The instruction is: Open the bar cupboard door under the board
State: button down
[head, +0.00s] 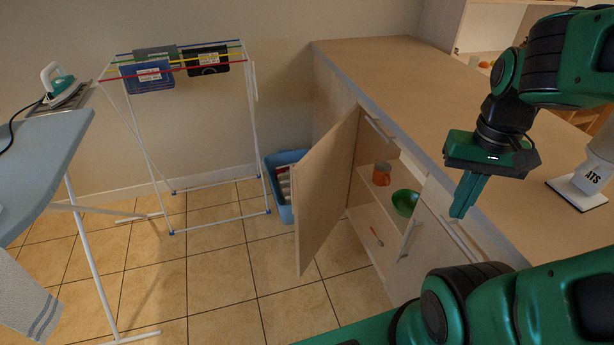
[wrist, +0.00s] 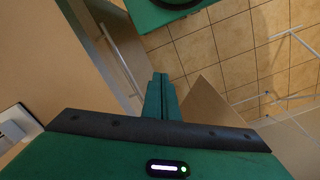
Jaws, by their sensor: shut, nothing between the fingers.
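The bar cupboard door (head: 327,190) under the wooden board (head: 430,90) stands swung well out from the cabinet in the head view. The cupboard behind it is exposed, with an orange-brown cup (head: 382,174) and a green bowl (head: 404,203) on a shelf and a small red-handled item (head: 376,236) lower down. My gripper (head: 463,208) is shut and empty, pointing down by the counter's front edge, to the right of the open door and apart from it. In the wrist view its closed fingers (wrist: 161,92) show near a bar handle (wrist: 122,58).
Other cabinet fronts with a bar handle (head: 462,242) are right of the opening. A blue bin (head: 279,187) stands behind the door. A drying rack (head: 190,130) and an ironing board (head: 45,160) are at left. Tiled floor (head: 225,270) is clear before the door.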

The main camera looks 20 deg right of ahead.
jog(key=shift+w, duration=0.1)
jog(key=m+t, duration=0.2)
jog(key=t, duration=0.6)
send_near(307, 185)
notch_tip(307, 185, down, 3)
jog(key=w+d, duration=0.1)
jog(key=w, duration=0.1)
jog(key=shift+w+a, duration=0.45)
jog(key=shift+a, duration=0.05)
